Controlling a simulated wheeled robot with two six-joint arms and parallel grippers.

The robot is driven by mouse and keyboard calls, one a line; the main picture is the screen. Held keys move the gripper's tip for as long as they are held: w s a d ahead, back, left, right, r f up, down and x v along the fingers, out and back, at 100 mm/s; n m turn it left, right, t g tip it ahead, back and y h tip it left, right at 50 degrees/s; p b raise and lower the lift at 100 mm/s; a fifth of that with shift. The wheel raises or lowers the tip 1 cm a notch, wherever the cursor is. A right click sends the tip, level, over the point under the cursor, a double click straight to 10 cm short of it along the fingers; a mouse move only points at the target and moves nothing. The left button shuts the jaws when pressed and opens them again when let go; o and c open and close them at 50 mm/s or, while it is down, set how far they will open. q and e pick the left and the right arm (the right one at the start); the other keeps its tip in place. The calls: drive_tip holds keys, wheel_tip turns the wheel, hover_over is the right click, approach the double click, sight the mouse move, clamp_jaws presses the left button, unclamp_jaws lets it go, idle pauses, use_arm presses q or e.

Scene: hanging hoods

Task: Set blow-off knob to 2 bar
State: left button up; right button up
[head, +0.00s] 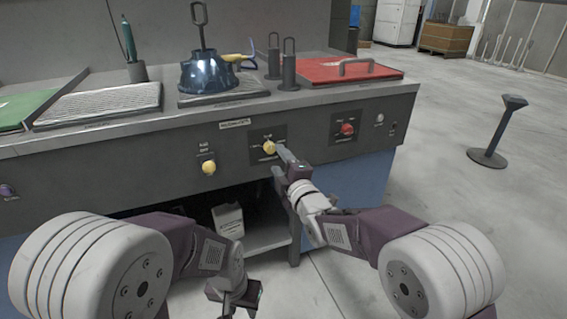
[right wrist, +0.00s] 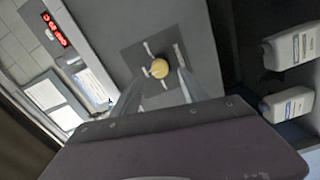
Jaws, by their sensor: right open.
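A yellow knob (head: 269,147) sits on a dark square plate (head: 283,137) with white markings, in the middle of the bench's front panel. The markings are too small to read. In the right wrist view the yellow knob (right wrist: 160,68) shows between my two fingers, with room on both sides. My right gripper (head: 277,158) is open and empty, its fingers pointing at the panel around or just in front of the knob. Whether the fingers touch the plate cannot be told. My left gripper (head: 236,294) hangs low in front of the bench, apart from everything; its jaw state is unclear.
Another yellow knob (head: 209,167) is to the left and a red knob (head: 347,129) to the right. A blue hood (head: 209,73), dark handled weights (head: 289,68) and a red plate (head: 340,70) stand on top. White containers (right wrist: 287,103) are below. A post (head: 497,135) stands right.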

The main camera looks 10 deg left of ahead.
drive_tip(key=shift+p+v, duration=0.35)
drive_tip(key=shift+v, duration=1.45)
